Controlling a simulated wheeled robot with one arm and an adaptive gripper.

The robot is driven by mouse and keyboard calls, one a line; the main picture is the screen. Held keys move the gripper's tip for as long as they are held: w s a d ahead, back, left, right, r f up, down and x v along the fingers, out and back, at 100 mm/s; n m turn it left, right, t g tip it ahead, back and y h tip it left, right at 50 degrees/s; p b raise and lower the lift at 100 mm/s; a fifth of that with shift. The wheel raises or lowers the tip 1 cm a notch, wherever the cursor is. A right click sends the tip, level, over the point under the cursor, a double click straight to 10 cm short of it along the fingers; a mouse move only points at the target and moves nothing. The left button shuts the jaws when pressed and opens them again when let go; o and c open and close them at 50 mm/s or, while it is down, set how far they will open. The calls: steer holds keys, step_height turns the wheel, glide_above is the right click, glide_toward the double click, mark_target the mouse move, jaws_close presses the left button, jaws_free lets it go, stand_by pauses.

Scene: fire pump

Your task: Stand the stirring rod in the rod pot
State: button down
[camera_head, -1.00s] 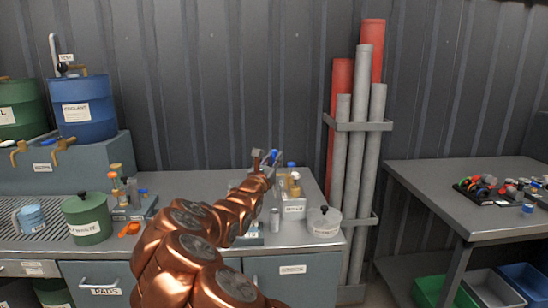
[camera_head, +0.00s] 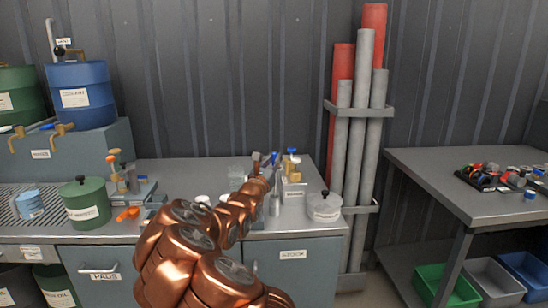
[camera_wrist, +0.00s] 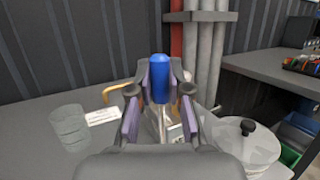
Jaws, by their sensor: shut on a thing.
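My gripper (camera_wrist: 160,88) is shut on the stirring rod, whose blue end (camera_wrist: 159,68) stands up between the finger pads in the wrist view. A thin pale shaft (camera_wrist: 161,122) runs down below the fingers, so the rod looks near upright. In the head view my gripper (camera_head: 264,160) is above the right part of the bench, small and partly hidden by my arm. A small grey metal cylinder (camera_head: 275,206) stands on the bench just right of my wrist; I cannot tell whether it is the rod pot. The rod's lower end is hidden.
A clear glass beaker (camera_wrist: 70,126) stands left of my gripper. A lidded white pot (camera_wrist: 248,140) is at the right, near the bench edge. A labelled block with yellow and blue items (camera_head: 294,187) stands behind. Upright pipes (camera_head: 362,130) rise beyond the bench end.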

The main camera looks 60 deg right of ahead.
steer(key=shift+f, duration=1.4)
steer(key=c, duration=1)
jaws_free()
steer(key=shift+a+f, duration=0.1)
steer(key=shift+a, duration=0.05)
steer(key=shift+v, duration=5.8)
